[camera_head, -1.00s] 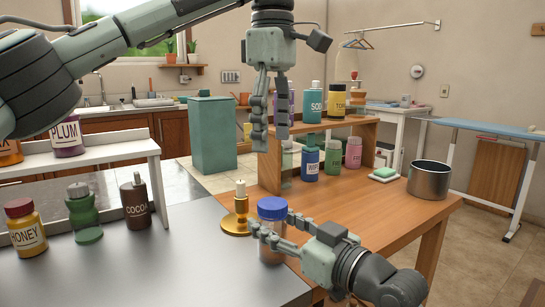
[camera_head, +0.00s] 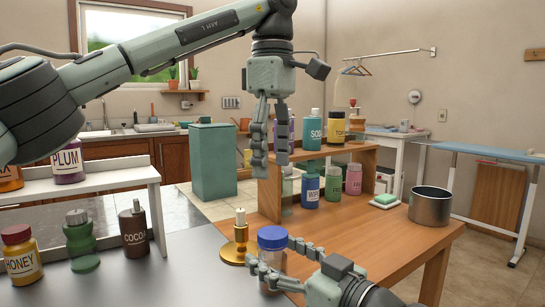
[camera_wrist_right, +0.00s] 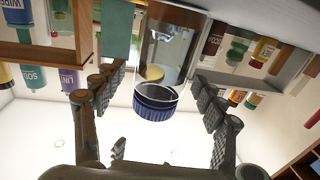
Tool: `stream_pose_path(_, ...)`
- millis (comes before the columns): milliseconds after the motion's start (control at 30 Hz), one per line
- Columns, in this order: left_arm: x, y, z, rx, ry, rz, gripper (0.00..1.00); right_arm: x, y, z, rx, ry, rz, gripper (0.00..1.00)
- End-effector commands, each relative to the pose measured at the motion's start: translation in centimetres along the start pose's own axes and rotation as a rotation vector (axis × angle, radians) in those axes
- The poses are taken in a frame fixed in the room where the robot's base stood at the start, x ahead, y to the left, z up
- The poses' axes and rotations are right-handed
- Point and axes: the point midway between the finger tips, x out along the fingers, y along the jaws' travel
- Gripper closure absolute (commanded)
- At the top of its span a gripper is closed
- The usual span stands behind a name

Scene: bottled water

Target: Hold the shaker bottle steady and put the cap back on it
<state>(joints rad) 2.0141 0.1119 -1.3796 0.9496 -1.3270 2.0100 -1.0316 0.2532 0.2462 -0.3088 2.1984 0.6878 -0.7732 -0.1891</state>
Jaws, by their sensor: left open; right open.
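The shaker bottle (camera_head: 270,283) has a clear body and a blue cap (camera_head: 272,238) at its top. It stands upright near the table's front edge. In the right wrist view the bottle (camera_wrist_right: 172,50) appears upside down, with the blue cap (camera_wrist_right: 155,110) toward the palm. My right gripper (camera_head: 272,254) is open, its fingers on both sides of the bottle; in the wrist view gaps show between fingers and bottle. Whether a fingertip touches is unclear. My left gripper (camera_head: 270,160) is open and empty, fingers pointing down, well above the table and farther back.
A brass candle holder (camera_head: 234,252) stands just left of the shaker bottle. A wooden shelf (camera_head: 268,198) with several bottles is behind it. Several labelled bottles stand at left.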

Motion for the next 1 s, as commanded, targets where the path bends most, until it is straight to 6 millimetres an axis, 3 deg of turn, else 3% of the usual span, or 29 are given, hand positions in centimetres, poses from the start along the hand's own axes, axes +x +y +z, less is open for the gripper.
stream_pose_path(500,0.0,0.0,0.0,0.0,0.0,0.0,0.31,-9.8,0.1,0.2,-0.001,-0.006,0.001,0.29)
stream_pose_path(700,0.0,0.0,0.0,0.0,0.0,0.0,0.31,-11.2,0.0,0.1,0.001,-0.002,-0.001,0.29)
stream_pose_path(1000,0.0,0.0,0.0,0.0,0.0,0.0,0.31,-11.3,0.0,0.0,0.0,-0.001,-0.001,0.29)
